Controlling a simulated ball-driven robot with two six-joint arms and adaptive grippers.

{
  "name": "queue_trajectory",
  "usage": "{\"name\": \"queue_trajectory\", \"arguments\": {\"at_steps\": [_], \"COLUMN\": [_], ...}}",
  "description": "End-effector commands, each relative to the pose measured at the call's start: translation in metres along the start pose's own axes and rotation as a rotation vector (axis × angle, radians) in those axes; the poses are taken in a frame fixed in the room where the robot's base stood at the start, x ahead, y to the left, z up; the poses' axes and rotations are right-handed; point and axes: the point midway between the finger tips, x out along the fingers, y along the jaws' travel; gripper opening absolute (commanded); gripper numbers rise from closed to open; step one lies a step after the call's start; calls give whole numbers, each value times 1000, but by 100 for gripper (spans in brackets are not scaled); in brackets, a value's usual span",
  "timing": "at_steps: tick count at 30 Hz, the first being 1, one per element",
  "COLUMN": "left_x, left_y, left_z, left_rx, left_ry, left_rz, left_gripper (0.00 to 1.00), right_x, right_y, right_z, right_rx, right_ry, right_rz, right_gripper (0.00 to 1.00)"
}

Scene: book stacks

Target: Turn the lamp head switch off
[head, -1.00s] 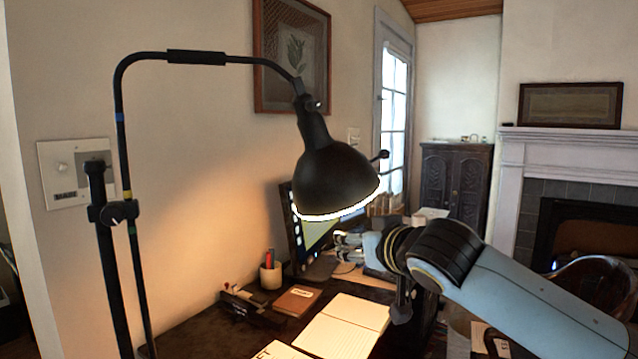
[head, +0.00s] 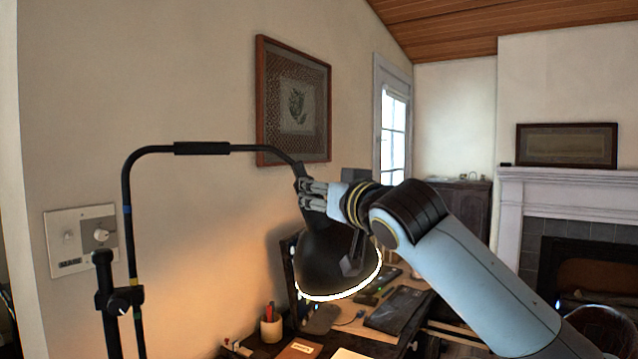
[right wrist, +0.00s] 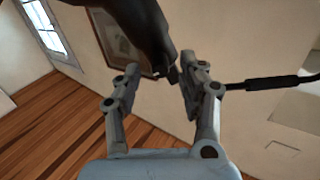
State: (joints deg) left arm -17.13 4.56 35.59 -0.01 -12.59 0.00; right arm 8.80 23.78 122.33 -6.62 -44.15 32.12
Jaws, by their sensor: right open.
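The black lamp head (head: 335,262) hangs from a curved black arm (head: 135,215), its rim glowing white, so the lamp is lit. My right gripper (head: 303,193) is at the neck on top of the lamp head in the head view. In the right wrist view, my right gripper (right wrist: 158,80) is open, its two fingers apart. The dark lamp head (right wrist: 140,25) lies beyond them, with a small dark end piece (right wrist: 172,75) between the fingertips. I cannot tell whether that piece is the switch, or whether the fingers touch it. My left gripper is out of view.
A desk below holds a keyboard (head: 398,310), a pen cup (head: 271,326) and a monitor (head: 289,270). A wall plate with knobs (head: 83,240) is at left. A framed picture (head: 293,100) hangs behind the lamp. A fireplace (head: 580,260) is at far right.

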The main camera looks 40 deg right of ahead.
Motion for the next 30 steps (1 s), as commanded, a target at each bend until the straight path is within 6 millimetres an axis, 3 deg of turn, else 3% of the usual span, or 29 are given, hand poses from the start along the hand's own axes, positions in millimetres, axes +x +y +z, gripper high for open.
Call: {"name": "queue_trajectory", "arguments": {"at_steps": [4,12,21,30], "left_x": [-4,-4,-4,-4], "left_y": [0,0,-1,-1], "left_z": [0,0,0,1], "left_rx": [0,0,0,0], "left_ry": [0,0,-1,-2], "left_rz": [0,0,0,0], "left_gripper": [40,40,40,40], "right_x": [10,11,11,11], "right_y": [0,0,0,0], "right_z": [0,1,0,0], "right_rx": [1,0,0,-9], "right_ry": [0,0,0,0], "right_rz": [0,-1,0,0], "right_gripper": [41,41,2,0]}}
